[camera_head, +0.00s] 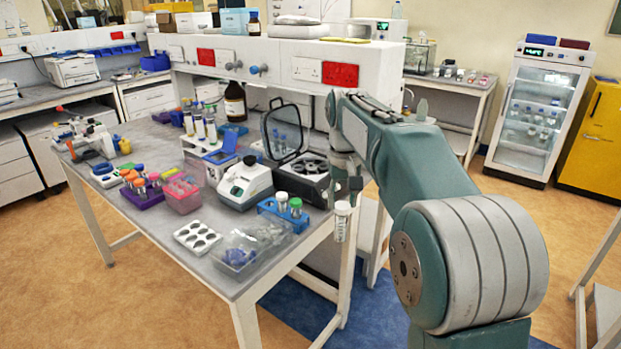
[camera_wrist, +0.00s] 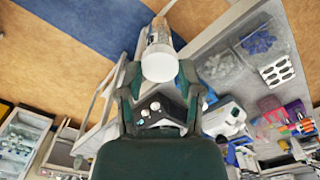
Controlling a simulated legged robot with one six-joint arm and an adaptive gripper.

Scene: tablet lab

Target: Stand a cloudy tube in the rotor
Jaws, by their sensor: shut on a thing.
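My gripper (camera_head: 347,186) is shut on a white-capped tube (camera_head: 342,220). It holds the tube upright beyond the table's right edge, in front of the centrifuge. The tube looks whitish with markings; I cannot tell its contents clearly. In the wrist view, the tube's round white cap (camera_wrist: 159,63) shows between the fingers. The centrifuge (camera_head: 305,184) stands at the table's right side with its dark lid (camera_head: 284,131) raised. Its dark rotor (camera_head: 309,163) shows round holes. The rotor's right side is close behind my gripper in the picture.
A grey-white benchtop machine (camera_head: 244,184) stands left of the centrifuge. A clear bin (camera_head: 249,247) and a white tray with holes (camera_head: 197,237) lie at the front. A white rack with tall tubes (camera_head: 209,143) stands behind.

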